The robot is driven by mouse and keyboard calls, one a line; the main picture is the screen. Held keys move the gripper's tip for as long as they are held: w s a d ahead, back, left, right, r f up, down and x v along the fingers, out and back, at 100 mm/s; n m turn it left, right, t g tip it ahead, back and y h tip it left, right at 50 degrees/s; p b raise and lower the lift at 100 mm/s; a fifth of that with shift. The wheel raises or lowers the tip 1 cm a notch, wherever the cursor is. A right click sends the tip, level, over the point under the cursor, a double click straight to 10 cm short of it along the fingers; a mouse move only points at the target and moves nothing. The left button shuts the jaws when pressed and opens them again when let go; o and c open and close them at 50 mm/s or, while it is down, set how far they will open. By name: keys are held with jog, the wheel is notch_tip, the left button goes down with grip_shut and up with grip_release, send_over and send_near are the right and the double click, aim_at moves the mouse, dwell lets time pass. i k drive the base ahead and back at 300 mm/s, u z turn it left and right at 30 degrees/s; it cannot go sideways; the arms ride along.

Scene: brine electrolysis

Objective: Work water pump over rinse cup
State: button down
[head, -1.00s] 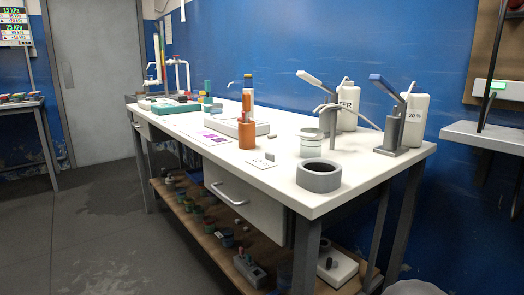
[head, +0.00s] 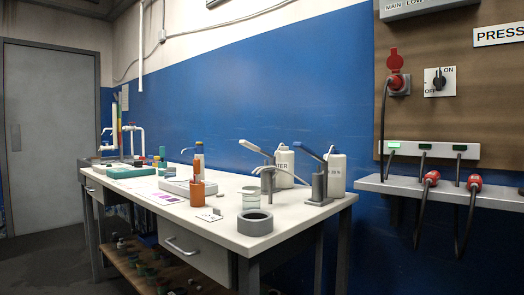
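The water pump (head: 266,180), grey with a white lever, stands on the white bench top, with a white bottle labelled "…TER" (head: 285,165) behind it. A clear cup (head: 251,199), likely the rinse cup, stands in front of the pump near its spout. A second pump (head: 319,184) with a blue lever and its own white bottle (head: 337,175) stand to the right. My gripper is not in view, so its state does not show.
A grey ring-shaped holder (head: 255,223) sits near the bench's front corner. An orange cylinder (head: 197,194) and a small card stand left of the cup. A wall shelf (head: 440,190) with red plugs and hanging cables is at right. Floor at left looks clear.

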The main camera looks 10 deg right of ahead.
aim_at(259, 150)
jog(key=z, duration=2.2)
jog(key=i, duration=1.1)
jog(key=u, duration=2.05)
